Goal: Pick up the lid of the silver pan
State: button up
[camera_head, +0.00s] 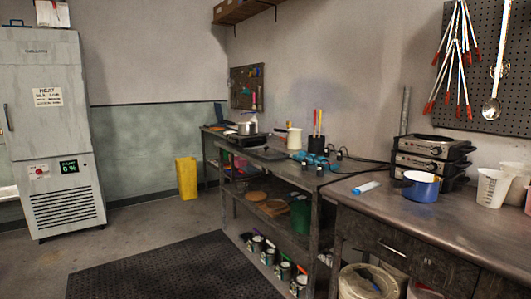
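A small silver pan (247,127) stands on a dark flat hot plate (247,141) on the far bench, against the right wall. It is small and far off in this view. I cannot make out clearly whether its lid sits on it or where the lid's edge is. A flat dark pan or disc shape shows just left of it, partly merged with it. My gripper is not in view.
A blue pot (421,187), stacked hot plates (429,155) and a measuring beaker (492,188) stand on the near right bench (440,220). A white pitcher (294,139) stands on the middle bench. A dark mat (170,270) covers open floor; a yellow bin (186,178) stands behind.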

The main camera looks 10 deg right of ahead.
aim_at(266, 152)
jog(key=i+u, duration=0.15)
jog(key=u, duration=0.15)
jog(key=i+j+u, duration=0.1)
jog(key=u, duration=0.2)
jog(key=i+u, duration=0.15)
jog(key=i, duration=0.8)
jog(key=i+u, duration=0.15)
jog(key=i, duration=0.8)
jog(key=i+z, duration=0.3)
jog(key=i, duration=0.35)
jog(key=i+j+z, duration=0.25)
jog(key=i, duration=0.45)
jog(key=i+l+z, duration=0.15)
jog(key=z, duration=0.3)
jog(key=i+z, duration=0.6)
jog(key=z, duration=0.25)
jog(key=i+j+z, duration=0.15)
jog(key=z, duration=0.3)
jog(key=i, duration=0.1)
